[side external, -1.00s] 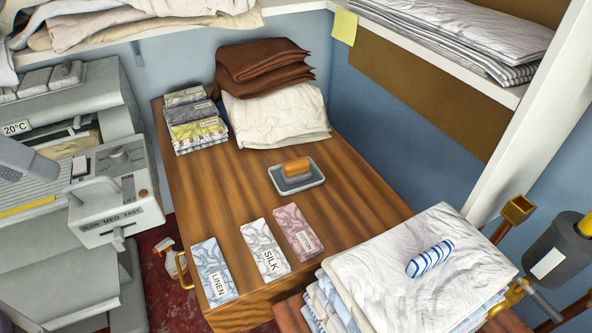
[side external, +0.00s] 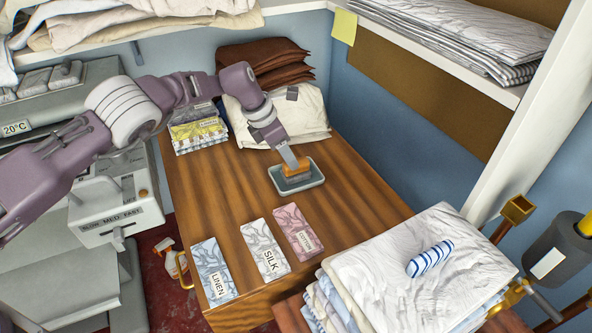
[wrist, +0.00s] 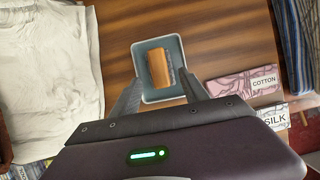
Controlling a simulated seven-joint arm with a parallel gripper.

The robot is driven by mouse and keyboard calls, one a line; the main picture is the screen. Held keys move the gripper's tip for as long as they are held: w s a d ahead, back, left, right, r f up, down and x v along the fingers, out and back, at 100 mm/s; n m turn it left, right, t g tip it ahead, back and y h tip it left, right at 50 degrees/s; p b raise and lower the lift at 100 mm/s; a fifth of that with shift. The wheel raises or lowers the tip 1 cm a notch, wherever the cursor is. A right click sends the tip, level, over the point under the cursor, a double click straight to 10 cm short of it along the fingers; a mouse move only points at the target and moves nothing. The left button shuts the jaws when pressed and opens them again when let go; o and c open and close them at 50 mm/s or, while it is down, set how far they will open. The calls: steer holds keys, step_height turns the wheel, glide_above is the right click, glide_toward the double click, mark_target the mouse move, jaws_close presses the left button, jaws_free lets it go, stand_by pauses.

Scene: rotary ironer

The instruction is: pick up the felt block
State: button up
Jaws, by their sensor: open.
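The felt block, with an orange-brown top and a grey lower part, sits in a shallow grey-green tray (side external: 313,184) on the wooden table. In the side view the block (side external: 299,171) is partly hidden by my gripper (side external: 291,165), which reaches down to it from the upper left. In the wrist view the block (wrist: 159,68) shows inside the tray (wrist: 160,98), between the two spread fingers of my gripper (wrist: 161,77). The fingers are open, one on each side. I cannot tell whether either finger touches the block.
Three folded cloths labelled LINEN (side external: 215,270), SILK (side external: 265,249) and COTTON (side external: 297,231) lie in front of the tray. A cream cloth pile (side external: 300,117) stands behind it. Bare wood surrounds the tray. A striped roll (side external: 430,258) lies on white linen at right.

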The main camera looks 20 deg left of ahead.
mark_target(303, 173)
steer(key=x, duration=0.4)
steer(key=shift+w+f, duration=0.1)
steer(key=shift+f, duration=0.25)
jaws_close()
